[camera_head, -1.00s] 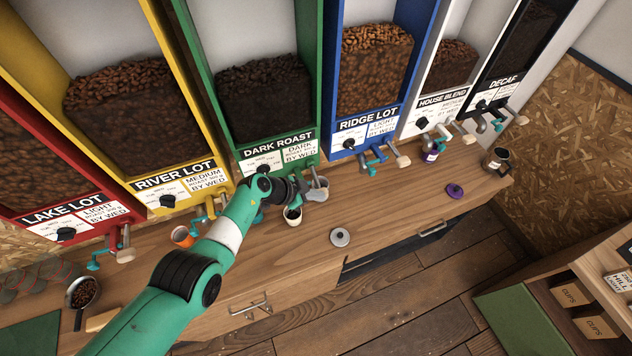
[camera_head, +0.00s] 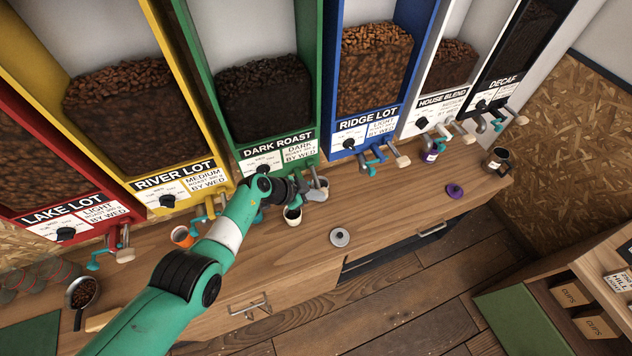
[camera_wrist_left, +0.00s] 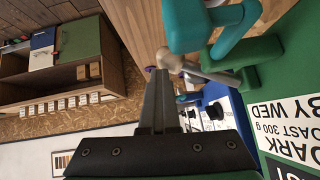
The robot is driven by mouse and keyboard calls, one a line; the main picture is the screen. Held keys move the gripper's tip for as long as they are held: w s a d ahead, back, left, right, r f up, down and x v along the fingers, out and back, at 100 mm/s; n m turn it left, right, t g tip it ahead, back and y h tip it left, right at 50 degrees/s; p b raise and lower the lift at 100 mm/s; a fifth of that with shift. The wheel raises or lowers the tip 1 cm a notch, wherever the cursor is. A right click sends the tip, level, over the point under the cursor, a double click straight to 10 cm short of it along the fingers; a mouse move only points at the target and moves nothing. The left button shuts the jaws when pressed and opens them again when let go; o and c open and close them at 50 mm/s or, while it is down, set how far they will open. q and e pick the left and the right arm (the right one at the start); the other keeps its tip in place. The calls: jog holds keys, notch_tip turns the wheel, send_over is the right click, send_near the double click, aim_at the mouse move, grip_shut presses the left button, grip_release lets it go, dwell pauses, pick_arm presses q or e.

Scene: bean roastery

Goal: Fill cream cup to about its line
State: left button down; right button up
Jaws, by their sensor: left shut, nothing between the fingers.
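The cream cup (camera_head: 293,219) stands upright on the wooden counter below the green DARK ROAST dispenser (camera_head: 274,145). Its inside looks dark; its line and the fill level cannot be made out. The cup is not visible there. My right gripper is not in view.
An orange cup (camera_head: 182,237) stands left of my arm. A dark cup (camera_head: 496,160) stands at the far right. A scoop of beans (camera_head: 83,292) lies at left.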

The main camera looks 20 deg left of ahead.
pick_arm(q)
jog(key=shift+s+a+f, duration=0.1)
jog(key=shift+s+f, duration=0.15)
jog(key=shift+f, duration=0.15)
dwell(0.4)
jog(key=s+r+p, duration=0.7)
jog(key=s+r, duration=0.1)
jog(key=r, duration=0.2)
jog(key=shift+s+a+r, duration=0.2)
jog(key=shift+s+a, duration=0.05)
jog(key=shift+a, duration=0.05)
jog(key=shift+d, duration=0.1)
dwell(0.9)
